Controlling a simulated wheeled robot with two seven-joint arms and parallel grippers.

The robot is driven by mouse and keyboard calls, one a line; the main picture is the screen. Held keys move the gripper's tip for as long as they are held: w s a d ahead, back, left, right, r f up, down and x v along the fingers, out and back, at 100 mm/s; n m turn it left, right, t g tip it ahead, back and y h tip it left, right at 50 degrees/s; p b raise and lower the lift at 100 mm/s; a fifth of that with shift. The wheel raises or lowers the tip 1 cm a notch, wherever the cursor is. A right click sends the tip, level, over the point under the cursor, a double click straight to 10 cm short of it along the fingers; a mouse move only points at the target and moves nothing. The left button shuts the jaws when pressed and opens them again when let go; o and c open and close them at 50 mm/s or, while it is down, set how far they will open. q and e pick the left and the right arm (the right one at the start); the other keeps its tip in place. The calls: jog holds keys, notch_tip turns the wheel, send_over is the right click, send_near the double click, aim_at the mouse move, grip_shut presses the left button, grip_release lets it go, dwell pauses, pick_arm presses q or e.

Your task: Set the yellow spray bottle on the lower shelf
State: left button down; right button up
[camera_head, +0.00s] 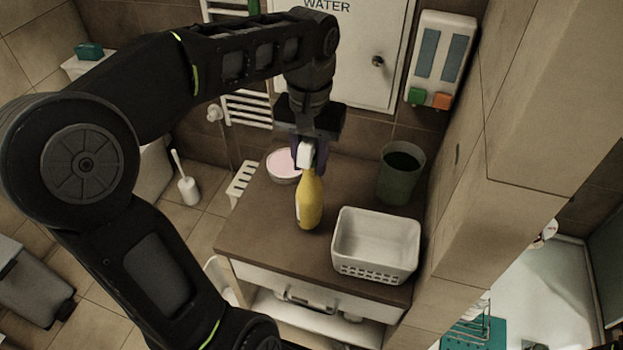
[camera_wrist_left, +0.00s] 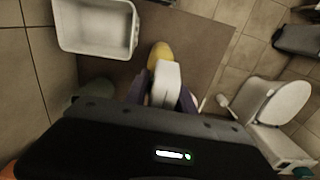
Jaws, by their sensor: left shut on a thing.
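The yellow spray bottle (camera_head: 309,203) has a white spray head and stands upright over the brown counter top, in the middle of the head view. I cannot tell whether its base touches the counter. My left gripper (camera_head: 310,150) comes down from above and is shut on the white head. In the left wrist view the bottle's yellow body (camera_wrist_left: 160,54) shows past its white head, between the fingers of my left gripper (camera_wrist_left: 163,92). The lower shelf (camera_head: 300,311) is white and sits under the counter's drawer front; it is partly seen. My right gripper is out of view.
On the counter (camera_head: 262,222) stand a white basket (camera_head: 377,268) right of the bottle, a dark green bin (camera_head: 401,172) behind it, and a bowl with pink contents (camera_head: 283,165) behind the bottle. A tiled wall bounds the right side. A toilet brush (camera_head: 188,188) stands on the floor at left.

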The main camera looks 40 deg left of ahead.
aim_at(310, 175)
pick_arm(q)
notch_tip(310, 175, down, 3)
jog(key=shift+f, duration=0.35)
dwell(0.3)
jog(key=shift+f, duration=0.25)
jog(key=c, duration=1.1)
grip_release()
jog(key=shift+o, duration=0.2)
jog(key=shift+r, duration=0.15)
